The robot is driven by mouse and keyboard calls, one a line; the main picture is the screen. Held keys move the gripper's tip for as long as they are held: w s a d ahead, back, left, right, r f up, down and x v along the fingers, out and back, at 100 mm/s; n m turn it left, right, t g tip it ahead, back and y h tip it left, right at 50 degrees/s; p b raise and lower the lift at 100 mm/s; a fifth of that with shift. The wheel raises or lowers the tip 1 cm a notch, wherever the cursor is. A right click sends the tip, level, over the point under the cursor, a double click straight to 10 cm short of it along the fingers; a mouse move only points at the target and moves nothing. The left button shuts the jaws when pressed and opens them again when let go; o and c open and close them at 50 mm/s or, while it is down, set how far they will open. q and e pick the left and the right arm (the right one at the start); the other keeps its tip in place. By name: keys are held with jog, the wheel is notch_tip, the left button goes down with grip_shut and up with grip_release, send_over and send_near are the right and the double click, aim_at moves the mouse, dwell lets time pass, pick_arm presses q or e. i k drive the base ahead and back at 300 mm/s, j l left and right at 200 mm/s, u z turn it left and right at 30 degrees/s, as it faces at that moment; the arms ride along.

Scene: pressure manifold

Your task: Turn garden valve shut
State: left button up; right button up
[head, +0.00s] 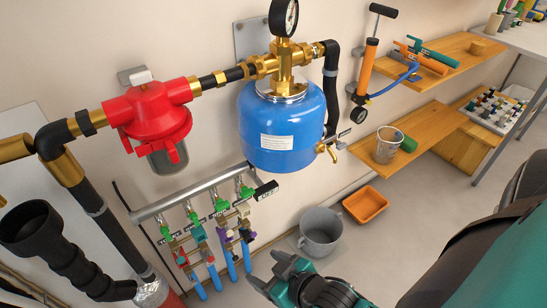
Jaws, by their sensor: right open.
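A row of several valves hangs from a grey manifold pipe (205,190) on the wall, with green parts at the top and blue pipes below. Small dark labels sit by the valves, too small to read, so I cannot tell which is the garden valve. My right gripper (270,272), teal and black, is open at the bottom middle, below and right of the valves in the picture. It appears empty. My left gripper is not in view.
A blue pressure tank (281,128) with a gauge (284,17) is above the manifold. A red filter (152,117) is left of it. A grey bucket (320,231) and orange tray (365,204) stand on the floor. Wooden shelves (437,126) are at the right.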

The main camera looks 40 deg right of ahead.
aim_at(193, 214)
jog(key=z, duration=0.85)
jog(key=j+u, duration=0.15)
jog(key=j, duration=1.1)
